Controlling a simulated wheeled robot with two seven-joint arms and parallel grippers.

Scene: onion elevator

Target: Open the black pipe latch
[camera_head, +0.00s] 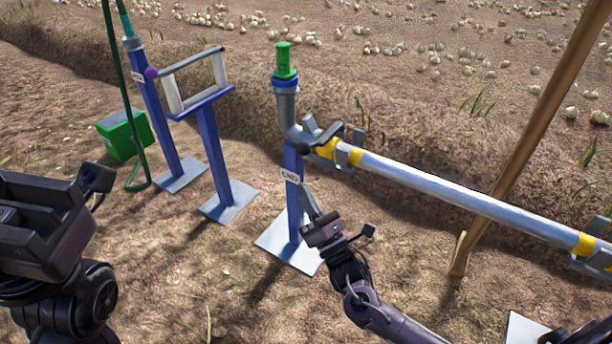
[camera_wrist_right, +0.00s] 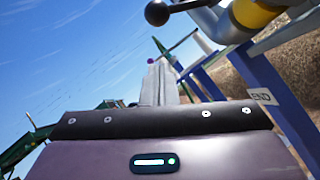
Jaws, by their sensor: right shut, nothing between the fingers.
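The black pipe latch (camera_head: 328,132) sits at the joint between the grey elbow and the long pipe, on top of the blue post marked END. Its lever ends in a black ball knob (camera_head: 304,148). In the right wrist view the knob (camera_wrist_right: 157,13) shows at the top edge, with its lever running right to the yellow-banded pipe. My right gripper (camera_head: 305,188) is shut and empty, just below the latch and in front of the post. Its closed fingers (camera_wrist_right: 160,82) point up, apart from the knob. My left gripper (camera_head: 45,220) is at the left edge; its fingers cannot be made out.
The silver pipe (camera_head: 450,193) with yellow bands runs to the lower right. Blue stands (camera_head: 212,150), a green box (camera_head: 125,135) and a hose are at left. Bare soil lies between them.

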